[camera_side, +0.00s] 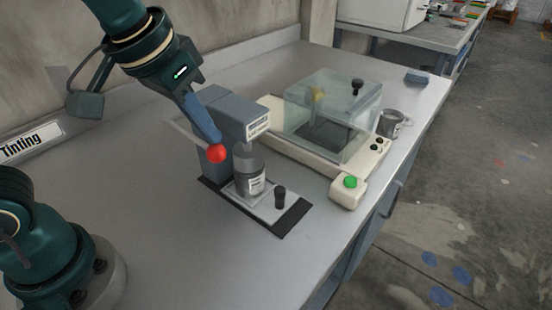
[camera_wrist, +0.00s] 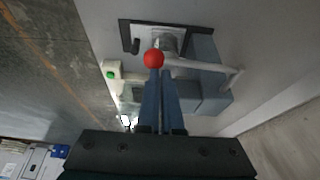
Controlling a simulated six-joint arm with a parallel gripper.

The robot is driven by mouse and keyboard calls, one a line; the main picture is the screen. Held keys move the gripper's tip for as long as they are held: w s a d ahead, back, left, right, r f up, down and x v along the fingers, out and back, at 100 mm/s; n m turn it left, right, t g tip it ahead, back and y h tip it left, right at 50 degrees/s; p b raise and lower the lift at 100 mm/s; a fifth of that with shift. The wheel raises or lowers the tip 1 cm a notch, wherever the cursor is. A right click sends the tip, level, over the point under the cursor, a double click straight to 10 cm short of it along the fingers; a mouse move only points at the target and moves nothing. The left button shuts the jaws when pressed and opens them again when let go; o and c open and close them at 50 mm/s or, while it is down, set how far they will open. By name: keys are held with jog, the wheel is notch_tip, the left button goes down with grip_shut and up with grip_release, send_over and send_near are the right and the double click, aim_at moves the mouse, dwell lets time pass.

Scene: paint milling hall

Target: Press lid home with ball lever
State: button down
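The press (camera_side: 238,108) is a grey-blue block on a dark base plate with a pale top. Its pale lever (camera_side: 188,135) ends in a red ball (camera_side: 217,153), at the left of the press. A grey can (camera_side: 249,172) with a white label stands under the press head, which hides its top, so I cannot tell how its lid sits. My gripper (camera_side: 217,138) is above the ball, its blue fingers pointing down at it. In the wrist view the fingers lie almost together and the ball (camera_wrist: 153,58) shows at their tips, not between them; I cannot tell if they touch.
A black knob (camera_side: 280,196) stands on the base plate beside the can. Behind is a cream machine with a clear hood (camera_side: 335,105) and a green button (camera_side: 350,182). A metal mug (camera_side: 391,124) stands at its right.

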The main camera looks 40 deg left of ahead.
jog(key=shift+f, duration=0.25)
jog(key=shift+r, duration=0.1)
notch_tip(320, 180, up, 7)
dwell(0.9)
jog(key=shift+r, duration=0.15)
dwell(0.4)
jog(key=shift+r, duration=2.4)
jog(key=shift+a, duration=0.1)
